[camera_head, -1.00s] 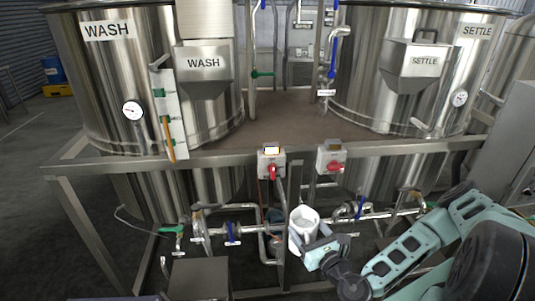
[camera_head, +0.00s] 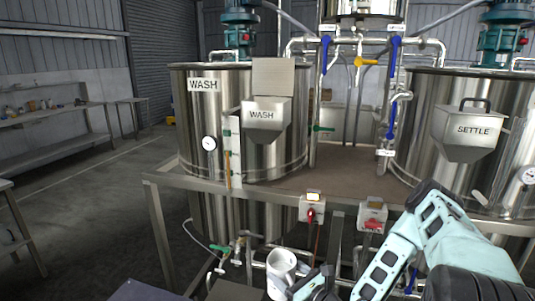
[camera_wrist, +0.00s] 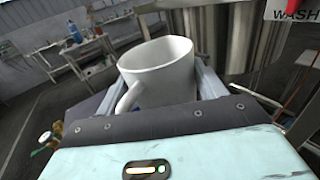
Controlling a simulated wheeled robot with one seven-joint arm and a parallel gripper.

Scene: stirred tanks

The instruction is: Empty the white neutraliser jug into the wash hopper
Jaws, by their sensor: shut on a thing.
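The white jug (camera_head: 281,268) is held in my gripper (camera_head: 300,287), low in front of the tank platform. In the wrist view the jug (camera_wrist: 158,72) sits between the two fingers of my gripper (camera_wrist: 160,90), with its open rim up and slightly tilted in the picture and its handle to the left. Its contents do not show. The wash hopper (camera_head: 264,121) is a steel box on the front of the wash tank (camera_head: 188,110), above and left of the jug. A flat plate (camera_head: 273,76) stands up behind its mouth, which appears open.
The settle tank (camera_head: 420,115) with its lidded settle hopper (camera_head: 469,130) stands at the right. The platform's front rail (camera_head: 250,196) lies between the jug and the wash hopper. Switch boxes (camera_head: 312,208) sit on that rail. Valves and pipes (camera_head: 240,250) run below it. Floor is open at left.

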